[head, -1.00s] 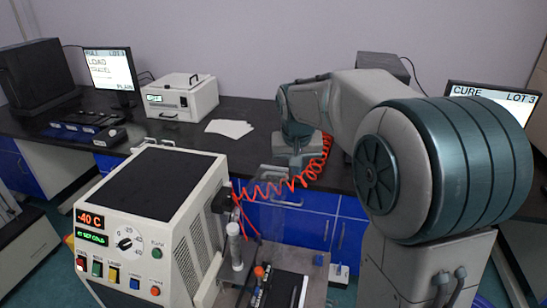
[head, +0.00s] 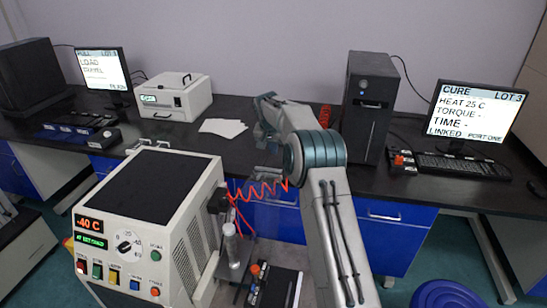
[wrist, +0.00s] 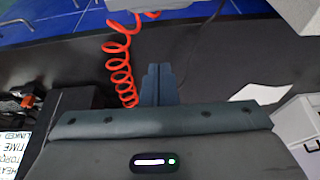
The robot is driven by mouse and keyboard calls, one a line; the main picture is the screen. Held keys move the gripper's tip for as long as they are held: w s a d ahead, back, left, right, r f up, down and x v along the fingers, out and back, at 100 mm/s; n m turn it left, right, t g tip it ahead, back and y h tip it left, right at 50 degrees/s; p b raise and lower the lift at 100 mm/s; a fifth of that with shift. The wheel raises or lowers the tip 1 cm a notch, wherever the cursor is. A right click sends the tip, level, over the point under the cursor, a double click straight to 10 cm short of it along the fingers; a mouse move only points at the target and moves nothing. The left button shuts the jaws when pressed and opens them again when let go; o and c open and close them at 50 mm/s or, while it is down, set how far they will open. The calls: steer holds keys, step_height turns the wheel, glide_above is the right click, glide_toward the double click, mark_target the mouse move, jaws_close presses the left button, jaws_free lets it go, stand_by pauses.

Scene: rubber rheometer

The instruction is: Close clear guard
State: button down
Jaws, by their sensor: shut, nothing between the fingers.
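The clear guard (head: 264,212) is a faint see-through panel at the right side of the white-and-black bench machine (head: 165,185), in the head view. It looks raised, but its edges are hard to make out. My gripper (wrist: 158,70) shows in the wrist view as two dark fingers side by side, shut and empty. In the head view my arm reaches over the bench behind the guard, and the fingertips are not clearly seen. I cannot tell whether they touch the guard.
A red coiled hose (head: 258,190) runs from the machine across toward my arm, and it shows close to my fingers in the wrist view (wrist: 122,62). A black computer tower (head: 366,110) and a monitor (head: 478,110) stand right. A white box (head: 174,97) and papers (head: 223,127) lie on the bench.

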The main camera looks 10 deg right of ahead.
steer(key=p+x, duration=0.3)
steer(key=x, duration=0.6)
steer(key=s, duration=0.1)
steer(key=s+a, duration=0.1)
steer(key=s, duration=0.1)
steer(key=shift+s+a+p, duration=0.25)
steer(key=shift+s+p, duration=0.05)
steer(key=shift+s, duration=0.1)
steer(key=shift+f+b, duration=0.1)
steer(key=shift+b, duration=0.25)
